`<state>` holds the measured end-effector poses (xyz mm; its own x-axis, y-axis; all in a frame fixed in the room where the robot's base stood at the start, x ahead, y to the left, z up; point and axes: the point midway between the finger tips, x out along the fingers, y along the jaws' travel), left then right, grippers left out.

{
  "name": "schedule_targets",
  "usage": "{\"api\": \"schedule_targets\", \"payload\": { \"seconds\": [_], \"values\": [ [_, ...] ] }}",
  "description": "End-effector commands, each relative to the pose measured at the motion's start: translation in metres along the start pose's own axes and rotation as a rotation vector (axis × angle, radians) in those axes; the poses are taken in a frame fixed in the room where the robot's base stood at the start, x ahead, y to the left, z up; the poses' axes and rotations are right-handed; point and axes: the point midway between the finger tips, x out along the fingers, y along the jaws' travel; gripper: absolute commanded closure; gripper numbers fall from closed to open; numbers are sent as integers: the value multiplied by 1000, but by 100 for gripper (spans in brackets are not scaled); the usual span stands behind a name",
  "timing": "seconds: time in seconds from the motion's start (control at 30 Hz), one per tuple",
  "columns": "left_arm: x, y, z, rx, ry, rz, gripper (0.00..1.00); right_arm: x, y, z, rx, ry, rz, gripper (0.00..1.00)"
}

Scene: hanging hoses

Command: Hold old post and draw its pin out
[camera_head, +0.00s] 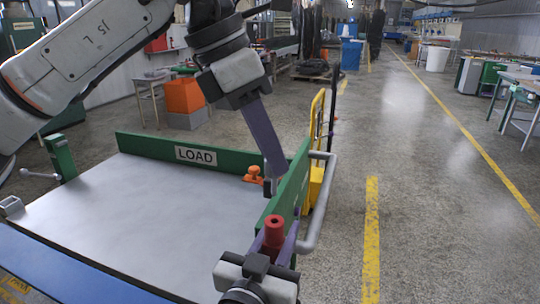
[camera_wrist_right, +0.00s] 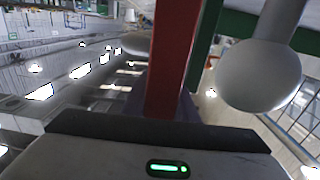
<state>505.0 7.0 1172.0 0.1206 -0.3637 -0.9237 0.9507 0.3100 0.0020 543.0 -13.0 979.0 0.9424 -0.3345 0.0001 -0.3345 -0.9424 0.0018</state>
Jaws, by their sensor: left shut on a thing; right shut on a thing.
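The red post (camera_head: 274,234) stands upright at the near end of the cart's green side board, with a dark hole in its top. My right gripper (camera_head: 275,246) is shut on it, one purple finger on each side. The post also fills the middle of the right wrist view (camera_wrist_right: 175,60). My left gripper (camera_head: 273,172) is above and beyond the post, its purple fingers pointing down. It is shut on a small dark grey piece, likely the pin (camera_head: 270,188), apart from the post's top. The fingers hide most of this piece.
The cart's grey bed (camera_head: 150,210) has a green LOAD board (camera_head: 160,150) at its back and a green side board (camera_head: 290,185). An orange knob (camera_head: 255,175) sits beside my left fingertips. A grey rail (camera_head: 322,205) runs outside the board. The floor at right is clear.

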Motion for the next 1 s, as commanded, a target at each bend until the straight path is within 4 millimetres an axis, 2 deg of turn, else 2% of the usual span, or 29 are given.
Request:
{"api": "schedule_targets", "payload": {
  "seconds": [0.2, 0.43, 0.47, 0.6, 1.0],
  "values": [
    [-11, -1, 5, 1, -1, -1, 100, 0, 0, 1, -1, -1, 0, 100],
    [-12, -1, 5, 1, 0, -1, 100, 0, 0, 1, -1, -1, 0, 100],
    [-12, -1, 5, 1, 0, -1, 100, 0, 0, 1, -1, -1, 0, 72],
    [-12, -1, 5, 1, 0, -1, 100, 0, 0, 0, -1, -1, 0, 52],
    [-12, -1, 5, 0, 0, -1, 100, 0, -2, -1, 1, 1, -7, 52]
  ]
}}
